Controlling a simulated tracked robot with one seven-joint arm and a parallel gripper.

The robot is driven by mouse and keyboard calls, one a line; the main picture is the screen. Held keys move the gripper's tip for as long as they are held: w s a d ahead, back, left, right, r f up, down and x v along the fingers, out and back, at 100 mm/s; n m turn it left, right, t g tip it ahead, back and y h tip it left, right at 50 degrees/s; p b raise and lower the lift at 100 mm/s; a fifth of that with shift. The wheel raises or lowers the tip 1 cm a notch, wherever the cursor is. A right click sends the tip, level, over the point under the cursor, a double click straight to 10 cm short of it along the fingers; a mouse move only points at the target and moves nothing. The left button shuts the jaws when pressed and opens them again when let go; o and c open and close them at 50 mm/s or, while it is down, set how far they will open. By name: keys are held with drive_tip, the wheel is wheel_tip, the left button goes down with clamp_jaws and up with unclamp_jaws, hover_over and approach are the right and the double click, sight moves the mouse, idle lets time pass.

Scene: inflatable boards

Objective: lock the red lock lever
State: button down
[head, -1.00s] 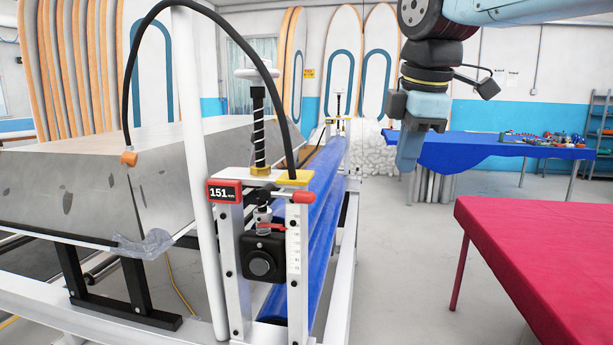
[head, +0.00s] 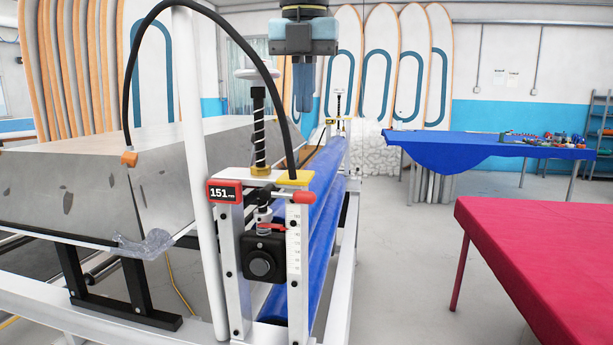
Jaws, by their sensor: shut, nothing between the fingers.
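The red lock lever (head: 303,197) shows as a red grip on the right end of a dark rod. It sits just below the yellow block (head: 294,178) on top of the white metal post frame, and lies roughly level. My gripper (head: 304,105) points straight down with its fingers together and empty. In the picture it is above the lever, with a clear gap, and not touching it. How far it is from the lever in depth I cannot tell.
A vertical threaded screw (head: 259,130) with a white handwheel (head: 258,73) stands left of the lever. A red display (head: 224,192) reads 151. A black hose (head: 200,5) arches over the frame. A red table (head: 550,245) stands at right; floor between is clear.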

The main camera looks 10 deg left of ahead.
sight(305, 192)
drive_tip(key=f, duration=0.4)
drive_tip(key=w+f, duration=0.1)
drive_tip(key=f, duration=0.4)
drive_tip(key=w+f, duration=0.1)
drive_tip(key=f, duration=0.4)
drive_tip(key=shift+w+a, duration=0.1)
drive_tip(key=shift+a, duration=0.05)
drive_tip(key=shift+r, duration=0.1)
